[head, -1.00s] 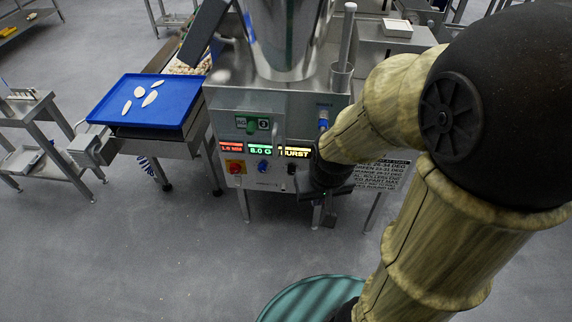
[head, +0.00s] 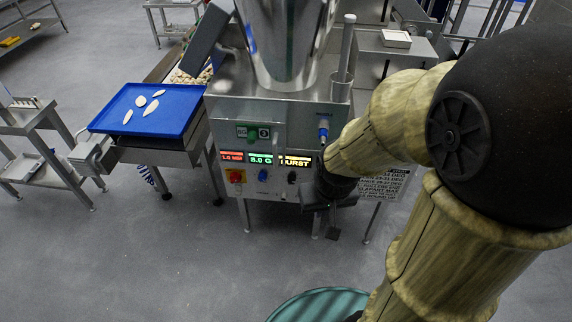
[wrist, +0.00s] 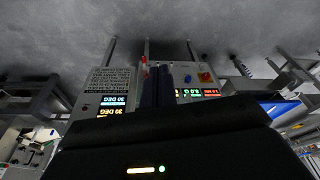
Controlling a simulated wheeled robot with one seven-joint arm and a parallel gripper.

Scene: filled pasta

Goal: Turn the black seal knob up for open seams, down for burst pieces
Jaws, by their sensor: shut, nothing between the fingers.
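The black seal knob (head: 291,177) is on the lower right of the machine's front panel (head: 262,207), under a lit display reading BURST (head: 295,161). Its pointer is too small to read. My gripper (head: 333,226) is dark and shut, a little right of and below the knob, apart from it in the head view. In the wrist view the shut fingers (wrist: 157,76) stand before the panel, and I cannot make out the black knob there. Several pale flat pasta pieces (head: 152,107) lie on the blue tray (head: 185,112); their seams are too small to judge.
A blue knob (head: 263,175) and a red-and-yellow stop button (head: 236,176) sit left of the black knob. A green switch (head: 252,133) is above. A printed placard (head: 385,187) hangs on the right, beside my arm.

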